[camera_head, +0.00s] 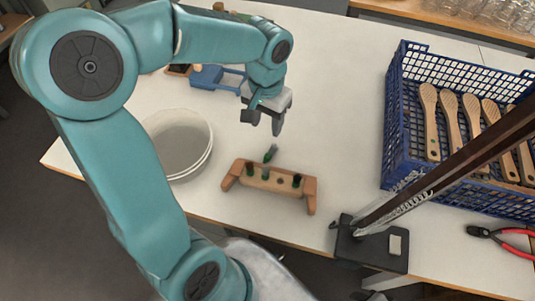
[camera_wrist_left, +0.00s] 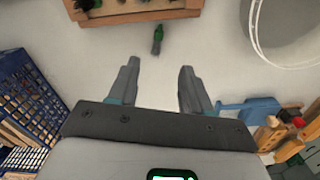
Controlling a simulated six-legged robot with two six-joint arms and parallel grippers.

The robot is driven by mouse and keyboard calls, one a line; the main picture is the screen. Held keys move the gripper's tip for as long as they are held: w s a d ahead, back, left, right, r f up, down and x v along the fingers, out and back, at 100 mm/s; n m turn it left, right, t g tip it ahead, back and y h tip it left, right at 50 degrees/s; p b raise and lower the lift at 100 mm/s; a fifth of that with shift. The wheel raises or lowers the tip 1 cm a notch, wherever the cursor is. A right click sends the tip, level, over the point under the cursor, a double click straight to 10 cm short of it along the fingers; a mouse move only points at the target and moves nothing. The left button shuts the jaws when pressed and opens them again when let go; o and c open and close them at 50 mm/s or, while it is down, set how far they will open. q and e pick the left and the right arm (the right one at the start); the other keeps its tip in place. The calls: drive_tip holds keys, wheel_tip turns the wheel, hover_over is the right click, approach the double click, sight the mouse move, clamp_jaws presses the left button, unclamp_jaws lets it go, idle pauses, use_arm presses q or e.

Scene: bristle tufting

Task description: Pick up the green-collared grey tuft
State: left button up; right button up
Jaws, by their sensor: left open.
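The green-collared tuft (camera_head: 270,153) lies on the pale table just behind the wooden rack. In the left wrist view the tuft (camera_wrist_left: 157,39) shows a green part and a darker end, beyond the fingertips and roughly in line with the gap between them. My left gripper (camera_head: 262,124) is open and empty above the table, behind the tuft and apart from it. Its two spread fingers also show in the left wrist view (camera_wrist_left: 159,68). My right gripper is not in view.
The wooden rack (camera_head: 255,183) holds several dark and green pieces. A white tub (camera_head: 208,160) stands left of it. A blue crate (camera_head: 390,150) of wooden brush bodies is at right. A black-based stand (camera_head: 372,252) and red pliers (camera_head: 512,232) are at front right. A blue tool (camera_head: 207,77) lies behind.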

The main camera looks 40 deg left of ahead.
use_arm(q)
hover_over(267, 157)
wheel_tip(267, 157, down, 8)
drive_tip(key=shift+r+b, duration=0.2)
drive_tip(key=shift+b, duration=0.15)
wheel_tip(267, 157, down, 5)
drive_tip(key=shift+s, duration=0.1)
drive_tip(key=shift+f, duration=0.55)
clamp_jaws()
